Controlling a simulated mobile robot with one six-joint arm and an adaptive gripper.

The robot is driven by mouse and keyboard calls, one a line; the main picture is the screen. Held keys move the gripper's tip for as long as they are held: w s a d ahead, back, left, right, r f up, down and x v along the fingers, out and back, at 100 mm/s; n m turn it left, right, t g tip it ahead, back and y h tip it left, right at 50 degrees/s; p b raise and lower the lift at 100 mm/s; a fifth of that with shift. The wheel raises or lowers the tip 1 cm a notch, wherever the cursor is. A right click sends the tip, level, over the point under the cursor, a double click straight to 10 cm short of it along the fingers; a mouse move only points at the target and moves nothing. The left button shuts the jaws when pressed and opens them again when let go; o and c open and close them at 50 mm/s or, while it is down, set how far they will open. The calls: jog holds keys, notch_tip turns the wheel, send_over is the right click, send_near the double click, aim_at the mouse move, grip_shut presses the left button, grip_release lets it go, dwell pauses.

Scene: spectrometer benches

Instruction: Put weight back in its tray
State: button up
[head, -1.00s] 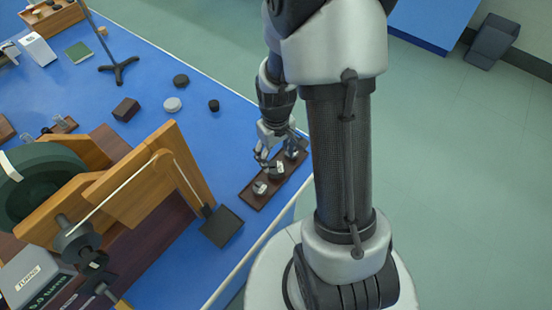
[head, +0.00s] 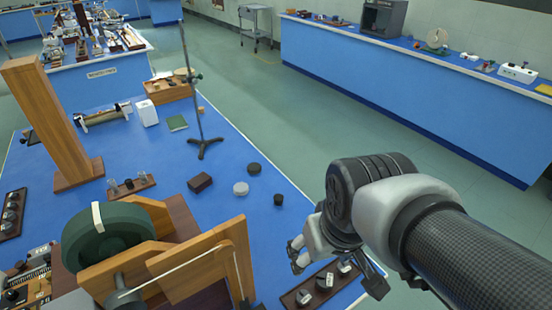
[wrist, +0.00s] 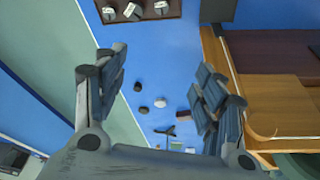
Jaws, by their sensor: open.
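The weight tray (head: 332,289) is a narrow dark brown tray near the bench's right edge. Three metal weights sit in it: one at the near left end (head: 304,297), one in the middle (head: 325,280) and one at the far right end (head: 345,268). The wrist view shows the tray (wrist: 146,17) at the top with the weights (wrist: 133,11) in it. My gripper (head: 297,254) is above the bench beside the tray, apart from the weights. In the wrist view its two fingers (wrist: 158,90) are spread with nothing between them.
A wooden wheel apparatus (head: 110,232) stands left of the tray. Farther back on the blue bench lie a brown box (head: 199,182), a white disc (head: 240,188), a dark disc (head: 254,168) and a small dark cylinder (head: 278,199). A stand (head: 204,147) rises behind them.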

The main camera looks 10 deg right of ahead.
jog(key=shift+t, duration=0.5)
jog(key=s, duration=0.1)
jog(key=s+a+r, duration=0.1)
jog(key=s, duration=0.1)
jog(key=s+r, duration=0.1)
jog(key=shift+s+a+r, duration=0.25)
jog(key=shift+s+a, duration=0.1)
dwell(0.5)
